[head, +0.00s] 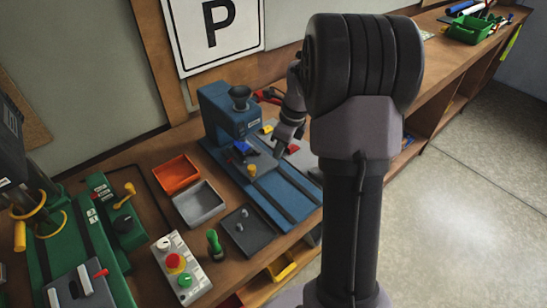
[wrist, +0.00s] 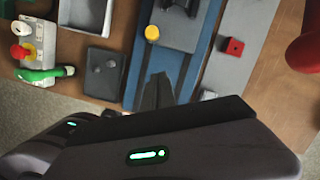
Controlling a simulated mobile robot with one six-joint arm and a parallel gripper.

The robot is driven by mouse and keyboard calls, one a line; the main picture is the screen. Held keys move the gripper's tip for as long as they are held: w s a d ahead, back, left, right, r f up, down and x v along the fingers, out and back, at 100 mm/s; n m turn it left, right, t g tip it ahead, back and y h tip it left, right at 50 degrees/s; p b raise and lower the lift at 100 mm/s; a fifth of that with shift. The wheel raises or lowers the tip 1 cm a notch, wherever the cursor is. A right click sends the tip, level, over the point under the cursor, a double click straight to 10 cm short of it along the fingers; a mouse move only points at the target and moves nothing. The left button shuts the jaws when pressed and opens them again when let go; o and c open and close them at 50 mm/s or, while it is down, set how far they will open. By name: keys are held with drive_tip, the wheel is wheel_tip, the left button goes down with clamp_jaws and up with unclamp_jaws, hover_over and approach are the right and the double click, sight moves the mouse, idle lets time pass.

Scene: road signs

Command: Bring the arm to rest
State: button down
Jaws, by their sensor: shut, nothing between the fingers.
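My arm rises at the right of centre in the head view, and its far end bends down over the blue machine. My gripper (head: 279,150) is small there and partly hidden by my own arm. In the wrist view my gripper (wrist: 157,90) has its dark fingers together, with nothing between them. The fingers appear in front of the blue machine bed (wrist: 187,72); I cannot tell how far above it they are. A yellow knob (wrist: 152,33) stands beyond the fingertips.
A red block (wrist: 235,46) lies on a grey strip to the right. An orange tray (head: 177,174), a grey tray (head: 199,204), a dark plate (head: 247,231), a green-handled tool (head: 214,243) and a button box (head: 180,262) crowd the bench. Open floor (head: 470,210) lies right.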

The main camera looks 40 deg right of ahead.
drive_tip(key=s+a+r+n+t+b, duration=0.1)
drive_tip(key=s+a+r+n+b, duration=0.1)
drive_tip(key=s+a+r+n, duration=0.3)
drive_tip(key=s+a+r+n+b, duration=0.1)
drive_tip(key=a+n+b, duration=0.1)
drive_tip(key=a+n, duration=0.35)
drive_tip(key=s+a+r+n+t+b, duration=0.1)
drive_tip(key=s+a+r+n, duration=0.2)
drive_tip(key=a, duration=0.4)
drive_tip(key=s+a+f+n+t+b, duration=0.1)
drive_tip(key=s+a+f+n+b, duration=0.1)
drive_tip(key=s+a+n, duration=0.7)
drive_tip(key=s+n+b, duration=0.1)
drive_tip(key=s+n, duration=0.2)
drive_tip(key=shift+s+f+y, duration=0.15)
drive_tip(key=shift+f+y, duration=0.1)
drive_tip(key=shift+y, duration=0.05)
